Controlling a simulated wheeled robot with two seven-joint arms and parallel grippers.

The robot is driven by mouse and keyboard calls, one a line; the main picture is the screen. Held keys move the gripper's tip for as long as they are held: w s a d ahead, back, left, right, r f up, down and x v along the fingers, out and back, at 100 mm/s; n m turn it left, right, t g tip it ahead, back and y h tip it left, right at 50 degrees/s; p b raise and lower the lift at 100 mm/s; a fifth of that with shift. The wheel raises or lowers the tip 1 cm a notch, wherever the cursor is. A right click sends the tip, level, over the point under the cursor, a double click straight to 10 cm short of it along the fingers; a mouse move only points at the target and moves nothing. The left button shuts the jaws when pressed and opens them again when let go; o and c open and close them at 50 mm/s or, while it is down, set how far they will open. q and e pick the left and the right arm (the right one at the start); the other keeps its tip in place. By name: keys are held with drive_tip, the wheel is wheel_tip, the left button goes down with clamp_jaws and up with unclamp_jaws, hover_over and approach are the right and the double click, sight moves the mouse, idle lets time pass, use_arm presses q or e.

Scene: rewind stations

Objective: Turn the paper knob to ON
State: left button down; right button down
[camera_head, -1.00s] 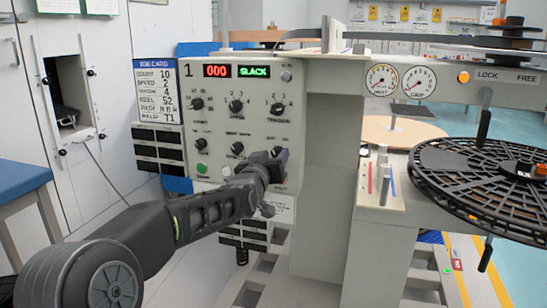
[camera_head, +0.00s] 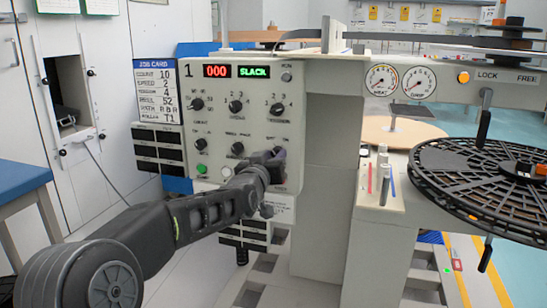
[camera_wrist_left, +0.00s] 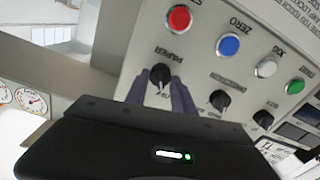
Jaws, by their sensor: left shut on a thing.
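The control panel (camera_head: 235,115) of station 1 stands upright, with a red "000" display and a green "SLACK" display. My left gripper (camera_head: 277,160) is at the panel's lower right corner and covers the knob there. In the left wrist view the small black paper knob (camera_wrist_left: 161,74), under the label PAPER, sits between the two fingers of my left gripper (camera_wrist_left: 160,86). The fingers are shut on it. Its pointer and the position marks are mostly hidden, so I cannot tell its setting. My right gripper is not in view.
Near the paper knob are a red button (camera_wrist_left: 179,18), a blue button (camera_wrist_left: 228,45) and another black knob (camera_wrist_left: 220,100). A job card (camera_head: 157,92) hangs left of the panel.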

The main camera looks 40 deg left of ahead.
use_arm(q)
drive_tip(key=m+p, duration=0.1)
drive_tip(key=m, duration=0.4)
drive_tip(key=shift+d+m, duration=0.1)
drive_tip(key=shift+m, duration=0.2)
drive_tip(key=m+p, duration=0.1)
drive_tip(key=m, duration=0.5)
drive_tip(key=shift+p, duration=0.3)
drive_tip(key=c, duration=1.1)
unclamp_jaws()
drive_tip(key=shift+o, duration=0.2)
drive_tip(key=p+v, duration=0.1)
drive_tip(key=v, duration=0.6)
drive_tip(key=shift+s+d, duration=0.2)
drive_tip(key=shift+s, duration=0.15)
